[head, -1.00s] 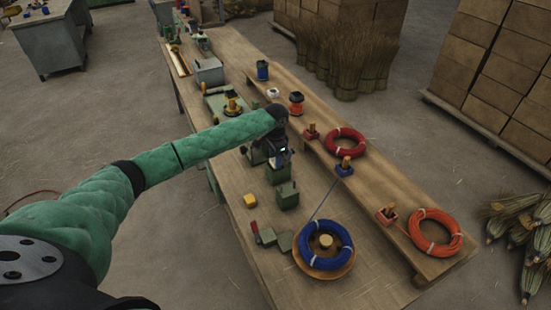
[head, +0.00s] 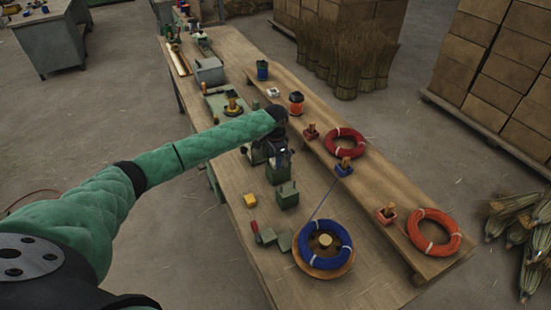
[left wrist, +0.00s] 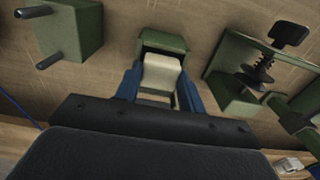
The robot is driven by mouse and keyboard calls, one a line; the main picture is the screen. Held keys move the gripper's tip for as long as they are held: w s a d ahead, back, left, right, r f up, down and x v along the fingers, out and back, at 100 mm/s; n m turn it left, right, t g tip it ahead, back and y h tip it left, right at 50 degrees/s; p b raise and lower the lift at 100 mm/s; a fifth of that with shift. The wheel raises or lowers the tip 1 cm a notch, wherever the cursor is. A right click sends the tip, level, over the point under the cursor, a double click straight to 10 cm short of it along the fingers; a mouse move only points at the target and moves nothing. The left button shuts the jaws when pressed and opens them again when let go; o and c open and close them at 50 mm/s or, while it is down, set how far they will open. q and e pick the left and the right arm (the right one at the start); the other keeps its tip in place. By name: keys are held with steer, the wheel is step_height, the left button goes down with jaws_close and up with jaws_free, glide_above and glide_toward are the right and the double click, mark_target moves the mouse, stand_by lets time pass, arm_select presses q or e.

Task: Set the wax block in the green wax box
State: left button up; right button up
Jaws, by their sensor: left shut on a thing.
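My left gripper (head: 278,158) is over the middle of the workbench, its fingers partly hidden by the wrist. In the left wrist view, the blue fingers of this gripper (left wrist: 160,82) are shut on the pale cream wax block (left wrist: 161,74). The green wax box (left wrist: 163,41) shows behind the block, its far wall and rim just beyond it. The block lines up with the box opening; whether it touches the bottom cannot be told. My right gripper is not in view.
A green block with two metal pins (left wrist: 66,30) stands beside the box, and a green fixture with a dark spring (left wrist: 258,70) on the other side. A yellow block (head: 249,201), a blue coil (head: 325,246) and a raised shelf with red coils (head: 345,142) are nearby.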

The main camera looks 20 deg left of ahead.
arm_select(q)
steer(key=shift+f, duration=0.5)
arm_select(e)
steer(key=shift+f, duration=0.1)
arm_select(q)
steer(key=o, duration=0.7)
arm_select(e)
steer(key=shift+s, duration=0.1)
arm_select(q)
steer(key=shift+r+p, duration=1.2)
steer(key=shift+r, duration=0.25)
steer(key=shift+r+p, duration=1.2)
steer(key=shift+r, duration=0.2)
steer(key=shift+r+p, duration=1.2)
steer(key=shift+r, duration=1.45)
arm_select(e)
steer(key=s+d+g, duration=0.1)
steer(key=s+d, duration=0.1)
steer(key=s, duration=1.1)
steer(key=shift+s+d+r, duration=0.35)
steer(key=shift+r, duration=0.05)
